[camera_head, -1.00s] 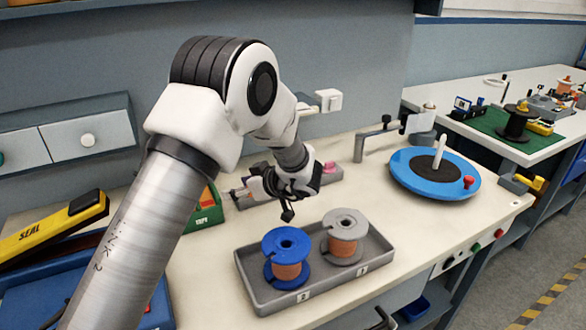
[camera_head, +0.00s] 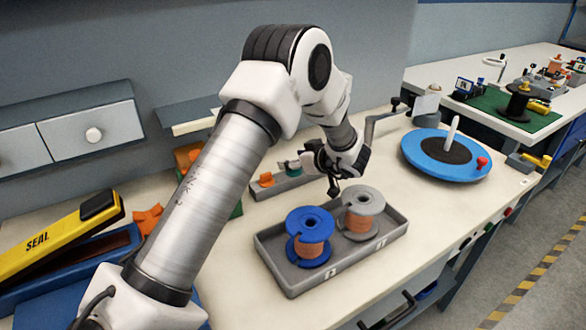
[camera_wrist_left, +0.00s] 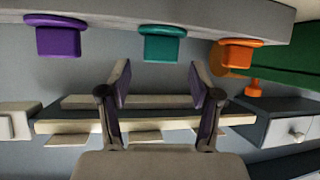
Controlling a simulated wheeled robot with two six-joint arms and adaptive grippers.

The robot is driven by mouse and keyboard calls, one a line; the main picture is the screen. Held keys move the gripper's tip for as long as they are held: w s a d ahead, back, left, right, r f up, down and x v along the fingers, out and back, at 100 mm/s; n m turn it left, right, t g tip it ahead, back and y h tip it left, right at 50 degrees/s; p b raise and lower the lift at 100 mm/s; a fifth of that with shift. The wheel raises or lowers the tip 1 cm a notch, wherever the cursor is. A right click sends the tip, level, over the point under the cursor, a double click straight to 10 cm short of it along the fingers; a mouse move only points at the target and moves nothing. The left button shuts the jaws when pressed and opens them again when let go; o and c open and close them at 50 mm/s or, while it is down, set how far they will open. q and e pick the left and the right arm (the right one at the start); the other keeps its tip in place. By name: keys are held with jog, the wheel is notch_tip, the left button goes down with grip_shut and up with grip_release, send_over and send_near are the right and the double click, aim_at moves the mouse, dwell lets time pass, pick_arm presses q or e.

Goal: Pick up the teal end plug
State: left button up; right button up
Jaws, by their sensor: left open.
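The teal end plug (camera_wrist_left: 162,45) shows in the left wrist view between a purple plug (camera_wrist_left: 57,38) and an orange plug (camera_wrist_left: 236,53), all on a grey holder (camera_wrist_left: 200,12). That view looks upside down. My left gripper (camera_wrist_left: 160,82) is open and empty, its two fingers apart, lined up roughly with the teal plug but not around it. In the head view the left gripper (camera_head: 290,163) is over the grey holder, pointing left. The teal plug (camera_head: 295,171) shows small there, partly covered by the gripper. The purple plug is hidden there. My right gripper is not seen.
A grey tray (camera_head: 290,288) with a blue spool (camera_head: 309,226) and a grey spool (camera_head: 362,202) stands in front of the gripper. A blue turntable (camera_head: 415,158) is at the right. A yellow sealer (camera_head: 50,240) is at the left. The bench front right is clear.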

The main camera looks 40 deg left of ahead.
pick_arm(q)
jog(key=shift+s+f, duration=0.25)
jog(key=shift+f, duration=0.3)
jog(key=shift+s+f, duration=0.25)
jog(key=shift+f, duration=0.25)
grip_shut()
jog(key=shift+r, duration=0.1)
jog(key=r, duration=0.6)
jog(key=w+r, duration=0.1)
jog(key=r, duration=0.3)
jog(key=shift+w+a+f, duration=0.1)
jog(key=shift+a+f, duration=0.05)
jog(key=shift+a, duration=0.05)
jog(key=c, duration=0.8)
grip_release()
jog(key=shift+c, duration=0.2)
jog(key=o, duration=1.2)
